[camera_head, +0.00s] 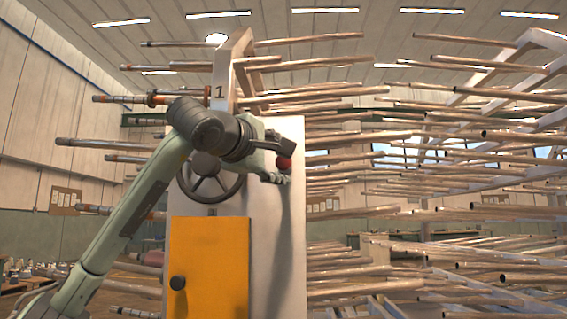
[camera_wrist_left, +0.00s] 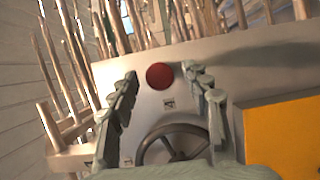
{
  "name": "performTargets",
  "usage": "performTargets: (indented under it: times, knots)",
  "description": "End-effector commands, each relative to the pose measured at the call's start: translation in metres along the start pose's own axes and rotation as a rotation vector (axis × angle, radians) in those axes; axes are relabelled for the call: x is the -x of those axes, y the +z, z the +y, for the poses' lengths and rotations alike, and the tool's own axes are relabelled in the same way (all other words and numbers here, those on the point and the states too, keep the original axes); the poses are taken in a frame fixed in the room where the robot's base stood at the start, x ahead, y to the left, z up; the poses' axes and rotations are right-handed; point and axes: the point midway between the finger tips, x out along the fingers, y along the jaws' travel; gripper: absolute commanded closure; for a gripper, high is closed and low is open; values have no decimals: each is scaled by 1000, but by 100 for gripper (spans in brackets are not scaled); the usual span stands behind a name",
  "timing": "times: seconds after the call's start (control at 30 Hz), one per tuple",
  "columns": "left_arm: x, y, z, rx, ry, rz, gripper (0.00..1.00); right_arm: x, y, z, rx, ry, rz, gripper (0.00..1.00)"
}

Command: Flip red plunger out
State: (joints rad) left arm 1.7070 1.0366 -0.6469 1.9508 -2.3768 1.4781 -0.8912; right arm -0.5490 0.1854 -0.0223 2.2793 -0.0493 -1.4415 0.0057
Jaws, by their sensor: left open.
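The red plunger shows as a round red knob (camera_head: 284,163) on the pale panel, right of the handwheel. In the left wrist view the red plunger (camera_wrist_left: 159,76) lies between and slightly beyond the fingertips. My left gripper (camera_head: 282,162) is open, with its fingers on either side of the knob in the head view; in the left wrist view the open fingers (camera_wrist_left: 160,82) also flank it. I cannot tell whether either finger touches it. My right gripper is not in view.
A dark handwheel (camera_head: 210,183) sits on the panel (camera_head: 278,240), partly behind my left arm. Below it is a yellow door (camera_head: 222,262) with a dark knob (camera_head: 178,283). Many long tubes (camera_head: 440,210) stick out right of the panel, and some stick out left.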

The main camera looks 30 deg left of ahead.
Motion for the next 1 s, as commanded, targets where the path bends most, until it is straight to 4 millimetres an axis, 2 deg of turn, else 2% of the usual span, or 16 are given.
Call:
performTargets:
  times: [0.2, 0.43, 0.63, 1.0]
  knots:
    - [49, 0, 1, -1, 5, 0, 52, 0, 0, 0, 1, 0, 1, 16]
    - [88, 0, 1, 0, 3, -1, 52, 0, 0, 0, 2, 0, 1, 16]
    - [100, 0, 0, 0, 0, -1, 52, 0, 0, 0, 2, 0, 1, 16]
    - [100, 0, 0, 1, 0, -1, 52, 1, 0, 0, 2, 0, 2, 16]
